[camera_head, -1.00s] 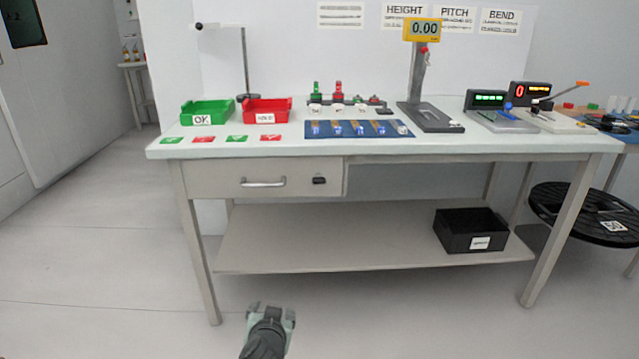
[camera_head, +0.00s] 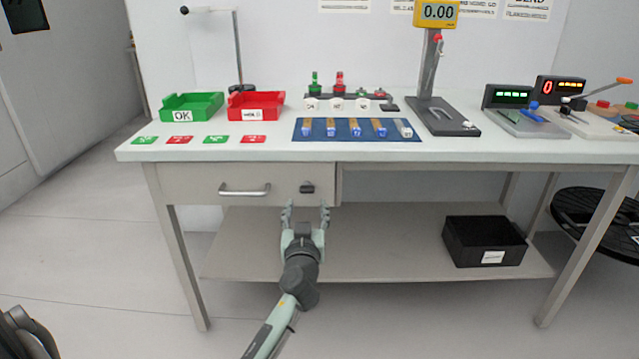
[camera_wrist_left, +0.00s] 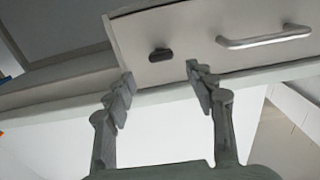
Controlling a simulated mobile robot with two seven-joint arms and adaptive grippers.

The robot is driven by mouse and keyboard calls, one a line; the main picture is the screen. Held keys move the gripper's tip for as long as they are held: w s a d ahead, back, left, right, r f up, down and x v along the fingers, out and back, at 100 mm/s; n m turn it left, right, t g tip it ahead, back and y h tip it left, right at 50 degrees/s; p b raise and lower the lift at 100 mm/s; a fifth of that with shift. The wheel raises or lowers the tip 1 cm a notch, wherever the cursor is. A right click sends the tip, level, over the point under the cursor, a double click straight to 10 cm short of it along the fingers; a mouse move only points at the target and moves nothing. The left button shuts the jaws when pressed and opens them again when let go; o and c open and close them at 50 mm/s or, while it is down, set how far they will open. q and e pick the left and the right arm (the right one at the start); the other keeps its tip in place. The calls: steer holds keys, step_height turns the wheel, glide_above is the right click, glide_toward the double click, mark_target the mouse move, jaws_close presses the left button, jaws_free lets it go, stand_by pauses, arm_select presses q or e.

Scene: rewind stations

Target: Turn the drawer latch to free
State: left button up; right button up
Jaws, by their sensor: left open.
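The drawer latch (camera_head: 307,188) is a small dark knob on the right part of the grey drawer front (camera_head: 200,183), right of the metal handle (camera_head: 245,190). It lies about horizontal. My left gripper (camera_head: 305,212) is open and empty, just below the latch in the head view, with its fingers pointing at the drawer. In the left wrist view the latch (camera_wrist_left: 161,54) shows beyond and between the two fingertips (camera_wrist_left: 158,78), apart from them. The handle (camera_wrist_left: 265,38) is to its right there. My right gripper is not in view.
The tabletop (camera_head: 450,150) carries a green bin (camera_head: 192,106), a red bin (camera_head: 256,105), a blue mat (camera_head: 340,138) with several parts, and gauges. A lower shelf (camera_head: 380,250) with a black crate (camera_head: 484,240) is below the drawer.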

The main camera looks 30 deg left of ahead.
mark_target(307, 191)
arm_select(q)
steer(key=x, duration=0.3)
steer(key=p+x, duration=0.1)
steer(key=x, duration=0.2)
steer(key=shift+a+r, duration=0.2)
steer(key=shift+w+a, duration=0.25)
steer(key=shift+w, duration=0.2)
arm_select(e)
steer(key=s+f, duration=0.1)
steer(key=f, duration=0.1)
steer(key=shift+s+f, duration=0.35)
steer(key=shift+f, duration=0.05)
arm_select(q)
steer(key=c, duration=1.2)
steer(key=shift+o, duration=0.2)
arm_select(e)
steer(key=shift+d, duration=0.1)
